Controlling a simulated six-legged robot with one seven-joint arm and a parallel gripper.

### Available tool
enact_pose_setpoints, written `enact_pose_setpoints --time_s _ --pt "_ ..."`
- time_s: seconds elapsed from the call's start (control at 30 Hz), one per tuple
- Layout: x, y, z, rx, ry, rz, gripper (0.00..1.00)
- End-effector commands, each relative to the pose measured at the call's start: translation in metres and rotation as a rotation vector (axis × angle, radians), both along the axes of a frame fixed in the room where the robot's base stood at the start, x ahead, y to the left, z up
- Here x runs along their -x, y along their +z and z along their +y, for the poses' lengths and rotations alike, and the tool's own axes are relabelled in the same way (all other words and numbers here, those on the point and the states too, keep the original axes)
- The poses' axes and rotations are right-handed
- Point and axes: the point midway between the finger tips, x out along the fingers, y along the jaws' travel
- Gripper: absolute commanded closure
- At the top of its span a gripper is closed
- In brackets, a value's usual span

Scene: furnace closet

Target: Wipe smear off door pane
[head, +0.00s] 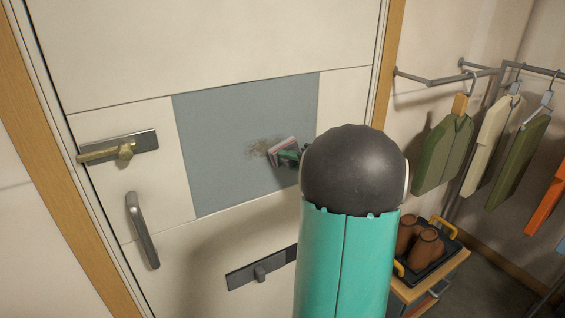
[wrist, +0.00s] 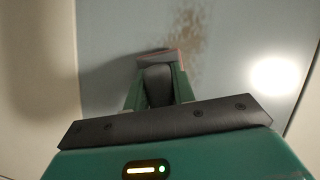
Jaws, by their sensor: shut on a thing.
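The door pane (head: 215,165) is a grey-blue panel set in a cream door. A brown speckled smear (head: 257,147) lies near its middle; it also shows in the wrist view (wrist: 190,38), beyond and right of the fingertips. My gripper (head: 289,156) is shut on a small wiping pad (head: 281,147) with a pale and reddish edge. In the wrist view, the green fingers (wrist: 158,88) close around the pad's dark body, and its edge (wrist: 160,54) faces the pane. The pad is at the smear's right side in the head view and may cover part of it. I cannot tell if it touches the glass.
A brass latch (head: 118,150), a grey pull handle (head: 142,230) and a lower dark latch plate (head: 258,268) stick out from the door.

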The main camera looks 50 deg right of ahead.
Motion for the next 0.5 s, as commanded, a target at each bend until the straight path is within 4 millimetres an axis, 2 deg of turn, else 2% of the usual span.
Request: enact_pose_setpoints --time_s 0.17,0.5 --pt "0.001 0.0 -0.005 0.0 0.0 0.001 0.93" --pt "0.007 0.0 -0.031 0.0 -0.001 0.001 0.93"
